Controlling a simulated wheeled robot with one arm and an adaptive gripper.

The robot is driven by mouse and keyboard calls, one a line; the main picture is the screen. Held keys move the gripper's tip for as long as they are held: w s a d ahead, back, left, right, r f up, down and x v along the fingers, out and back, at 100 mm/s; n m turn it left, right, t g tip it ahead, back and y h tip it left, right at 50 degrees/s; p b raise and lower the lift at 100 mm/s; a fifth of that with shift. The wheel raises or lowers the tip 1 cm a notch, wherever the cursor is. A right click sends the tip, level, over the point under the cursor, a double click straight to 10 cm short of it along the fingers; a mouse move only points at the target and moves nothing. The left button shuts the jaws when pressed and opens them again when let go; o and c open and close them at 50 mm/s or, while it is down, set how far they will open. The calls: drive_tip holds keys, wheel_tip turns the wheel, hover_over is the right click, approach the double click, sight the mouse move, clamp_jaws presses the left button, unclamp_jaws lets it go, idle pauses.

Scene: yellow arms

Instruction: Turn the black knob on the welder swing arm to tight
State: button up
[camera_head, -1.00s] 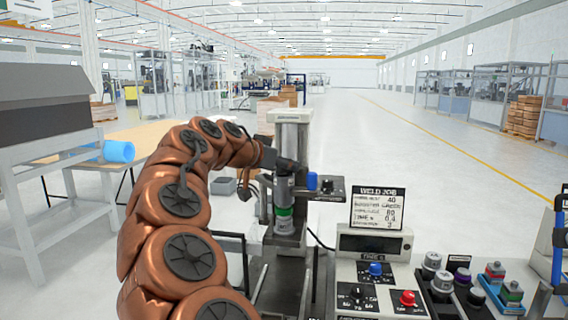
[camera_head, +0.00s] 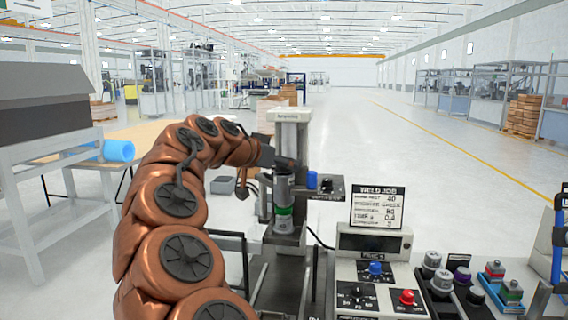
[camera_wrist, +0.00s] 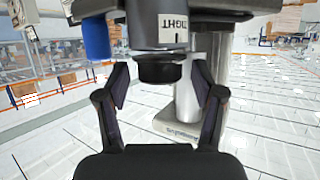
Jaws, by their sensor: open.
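The welder (camera_head: 292,152) stands upright in the middle of the head view, with a grey cylinder and green band on its front. In the wrist view, a black knob (camera_wrist: 160,69) sits at the end of a dark grey round housing that carries a white label reading TIGHT (camera_wrist: 172,28). My gripper (camera_wrist: 160,84) is open, with one finger on each side of the knob. I see gaps between the fingers and the knob. In the head view, my gripper's dark end is at the welder's upper left, and its fingers are hard to make out.
A blue cylindrical part (camera_wrist: 96,40) is left of the housing. A control box (camera_head: 374,245) with blue, black and red knobs stands right of the welder, below a WELD JOB sign (camera_head: 378,207). Several canisters (camera_head: 441,283) stand further right. A grey stand (camera_head: 45,150) is left.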

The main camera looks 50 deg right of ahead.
drive_tip(key=w+v, duration=0.1)
drive_tip(key=v, duration=1)
drive_tip(key=shift+s, duration=0.5)
drive_tip(key=shift+a, duration=0.15)
drive_tip(key=s+a+f+n+y+p, duration=0.35)
drive_tip(key=s+f+y, duration=0.2)
drive_tip(key=s, duration=0.55)
drive_tip(key=s+a+f+n+g+y+p, duration=0.1)
drive_tip(key=s+a+f+n+y, duration=0.3)
drive_tip(key=s+a+f, duration=0.5)
drive_tip(key=s+a+f+n+g+y+p, duration=0.1)
drive_tip(key=s+a+f+n+y, duration=0.3)
drive_tip(key=s+a+f+n, duration=0.5)
drive_tip(key=a+f+g, duration=0.1)
drive_tip(key=a+f, duration=0.3)
drive_tip(key=f, duration=0.1)
drive_tip(key=shift+a+f+p, duration=0.2)
drive_tip(key=shift+a+p, duration=0.15)
drive_tip(key=shift+a, duration=0.05)
